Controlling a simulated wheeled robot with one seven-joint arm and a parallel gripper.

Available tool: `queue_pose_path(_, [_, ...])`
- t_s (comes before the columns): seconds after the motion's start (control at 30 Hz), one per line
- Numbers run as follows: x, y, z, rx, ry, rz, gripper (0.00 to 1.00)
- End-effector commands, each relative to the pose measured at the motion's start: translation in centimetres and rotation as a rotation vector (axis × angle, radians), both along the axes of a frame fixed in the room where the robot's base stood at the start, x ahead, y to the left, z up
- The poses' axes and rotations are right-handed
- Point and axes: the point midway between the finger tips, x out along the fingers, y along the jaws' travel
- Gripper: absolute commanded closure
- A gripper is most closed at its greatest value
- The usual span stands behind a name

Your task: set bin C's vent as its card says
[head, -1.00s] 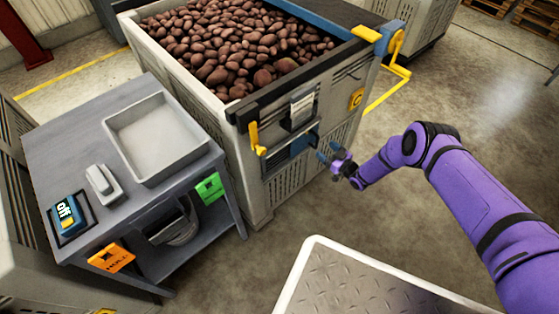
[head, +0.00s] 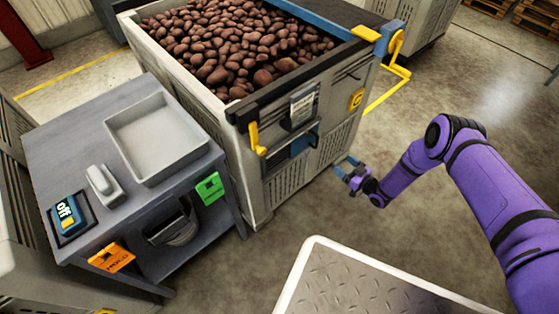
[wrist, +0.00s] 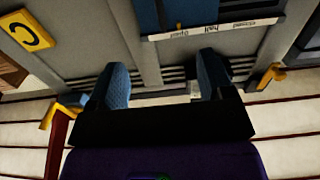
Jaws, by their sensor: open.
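Bin C (head: 335,135) is a large grey slatted bin heaped with potatoes. Its yellow C plate (head: 356,99) also shows in the wrist view (wrist: 30,31). A white card (head: 302,106) hangs on its front, too small to read. Below it is the blue vent slide (head: 300,146); in the wrist view the slide (wrist: 190,12) is at the top edge, partly cut off. Its label strip (wrist: 215,28) appears upside down, with words like open, half, closed. A small yellowish mark stands by the open end. My gripper (head: 347,166) is open and empty, right of and below the vent.
Yellow handles (head: 256,139) jut from the bin's front. Floor right of the bin is clear; a treaded platform (head: 370,285) lies in front.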

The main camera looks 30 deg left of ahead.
Motion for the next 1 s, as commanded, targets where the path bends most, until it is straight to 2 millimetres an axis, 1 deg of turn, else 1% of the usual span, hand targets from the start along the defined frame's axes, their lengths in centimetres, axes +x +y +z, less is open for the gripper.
queue_pose_path(0.1, [-0.6,-1.5,0.0,-0.001,0.001,-0.001,0.26])
queue_pose_path(0.53, [-2.5,-6.3,0.0,-0.001,0.0,-0.001,0.26])
queue_pose_path(0.67, [-2.8,-6.8,0.0,0.0,0.0,0.0,0.26])
queue_pose_path(1.0, [-2.8,-6.8,0.0,0.0,0.0,0.0,0.26])
